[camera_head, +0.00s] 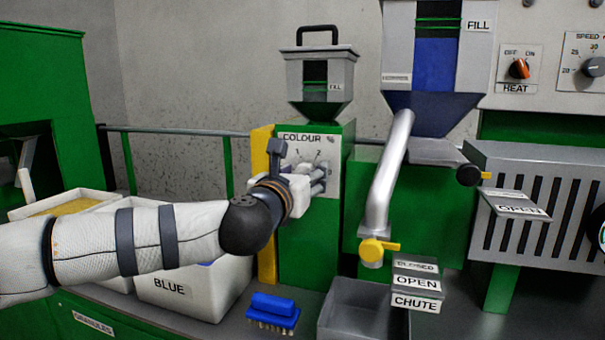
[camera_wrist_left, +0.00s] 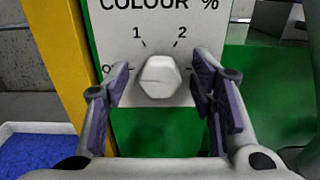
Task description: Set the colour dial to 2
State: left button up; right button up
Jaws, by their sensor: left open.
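The colour dial (camera_wrist_left: 160,77) is a pale, many-sided knob on a white plate (camera_wrist_left: 110,35) marked COLOUR %. In the left wrist view the marks 0, 1 and 2 show around it. I cannot tell which mark it points to. My left gripper (camera_wrist_left: 160,100) is open, with one finger on each side of the dial and a visible gap to it on both sides. In the head view my left gripper (camera_head: 308,180) is in front of the plate (camera_head: 326,150) and largely hides the dial. My right gripper is not in view.
A yellow post (camera_head: 262,215) stands just left of the green dial housing (camera_head: 310,245). A white BLUE bin (camera_head: 190,293), a blue brush (camera_head: 272,308) and a grey open box (camera_head: 350,322) are below. A metal pipe (camera_head: 391,175) with a yellow valve is to the right.

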pick_arm(q)
jog(key=c, duration=1.1)
jog(key=shift+c, duration=0.2)
